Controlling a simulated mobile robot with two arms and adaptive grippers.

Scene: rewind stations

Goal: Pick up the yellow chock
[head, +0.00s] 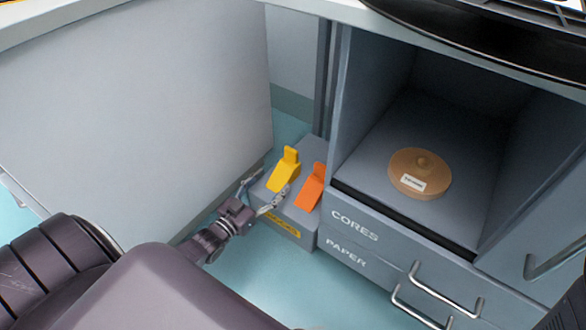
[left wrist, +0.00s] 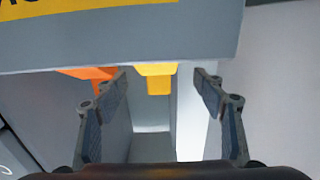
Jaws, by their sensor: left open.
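The yellow chock (head: 283,172) stands on top of a low grey box (head: 290,233) between the white panel and the cabinet. An orange chock (head: 311,188) stands to its right on the same box. My left gripper (head: 274,181) is open and empty, close in front of the yellow chock with its fingers spread. In the left wrist view, the yellow chock (left wrist: 156,80) shows partly between the two fingers (left wrist: 160,85), apart from both. The orange chock (left wrist: 92,72) shows partly behind the left-hand finger. My right gripper is not in view.
The large white panel (head: 140,100) rises left of the box. The cabinet on the right has drawers marked CORES (head: 355,226) and PAPER (head: 346,252), with protruding handles (head: 445,290). A brown round object (head: 420,172) lies in its open compartment. Teal floor (head: 270,272) is clear before the box.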

